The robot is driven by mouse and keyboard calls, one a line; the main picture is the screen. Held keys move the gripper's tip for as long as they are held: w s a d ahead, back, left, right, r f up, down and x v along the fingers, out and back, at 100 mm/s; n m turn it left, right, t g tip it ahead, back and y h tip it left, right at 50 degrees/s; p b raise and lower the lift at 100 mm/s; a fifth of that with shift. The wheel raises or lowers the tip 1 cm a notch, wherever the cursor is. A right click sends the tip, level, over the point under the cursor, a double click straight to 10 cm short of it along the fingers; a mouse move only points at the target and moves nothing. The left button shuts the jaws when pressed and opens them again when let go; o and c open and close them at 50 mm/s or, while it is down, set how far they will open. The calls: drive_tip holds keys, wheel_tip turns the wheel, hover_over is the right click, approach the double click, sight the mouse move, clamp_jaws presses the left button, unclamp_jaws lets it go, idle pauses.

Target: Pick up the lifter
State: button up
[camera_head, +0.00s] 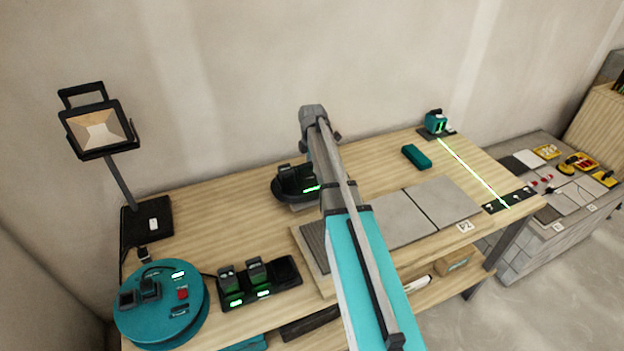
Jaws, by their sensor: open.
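A black device with a round base and a green light (296,184) sits on the bench left of my arm. It looks like the lifter, though its right side is partly covered by my arm. It seems to rest on a small grey piece. My arm reaches up from the bottom across the middle of the bench, and its grey upper part ends near the wall. My gripper does not show, so its place relative to the lifter cannot be told.
Grey tiles (402,219) lie on the wooden bench right of my arm. A teal case (416,157) and a laser (436,123) casting a green line stand farther right. A teal cable reel (160,306), a black charger (286,271) and a work lamp (99,130) occupy the left.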

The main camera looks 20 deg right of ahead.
drive_tip(key=shift+f+b, duration=0.25)
drive_tip(key=shift+b, duration=0.05)
idle(0.5)
clamp_jaws()
idle(0.5)
